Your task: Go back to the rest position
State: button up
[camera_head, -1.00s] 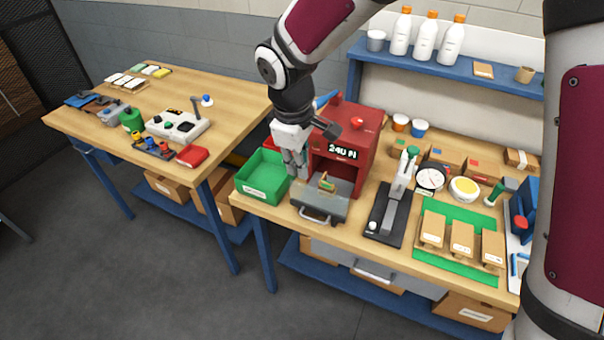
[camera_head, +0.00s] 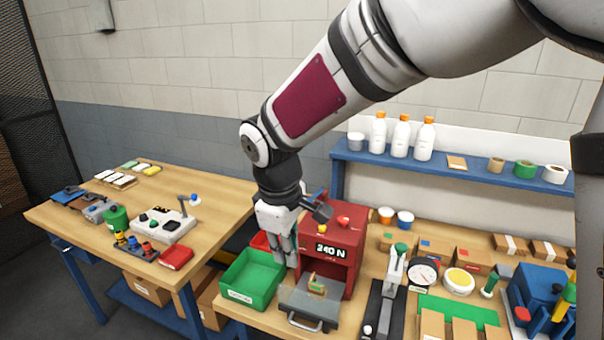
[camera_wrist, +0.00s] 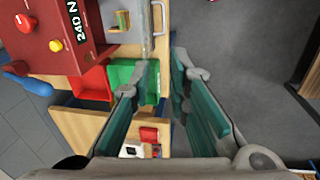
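My gripper (camera_head: 286,262) hangs pointing down between the green bin (camera_head: 225,300) and the red press (camera_head: 312,228), left of the press opening. In the wrist view my gripper (camera_wrist: 164,62) has its two teal-padded fingers apart, with nothing between them. The press shows "240 N" on its display and also appears in the wrist view (camera_wrist: 55,25). A small tan and green piece (camera_head: 318,286) stands on the grey plate (camera_head: 300,309) in front of the press, apart from my fingers.
A red bin (camera_wrist: 95,84) sits beside the green bin. A lever device (camera_head: 388,290), gauge (camera_head: 424,272) and cartons stand to the right. A blue shelf (camera_head: 455,171) with bottles is behind. The left table (camera_head: 215,200) holds a control box (camera_head: 165,225).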

jog(key=d+r+m+t+b, duration=0.1)
jog(key=d+r+m+b, duration=0.15)
jog(key=d+r, duration=0.4)
jog(key=s+d+m+t+b, duration=0.2)
jog(key=s+d+m+b, duration=0.1)
jog(key=s+d+m, duration=0.8)
jog(key=s+d, duration=0.1)
jog(key=d, duration=0.4)
jog(key=shift+s+d+f+t+y, duration=0.2)
jog(key=shift+s+d+t+y, duration=0.1)
jog(key=shift+s+y, duration=0.1)
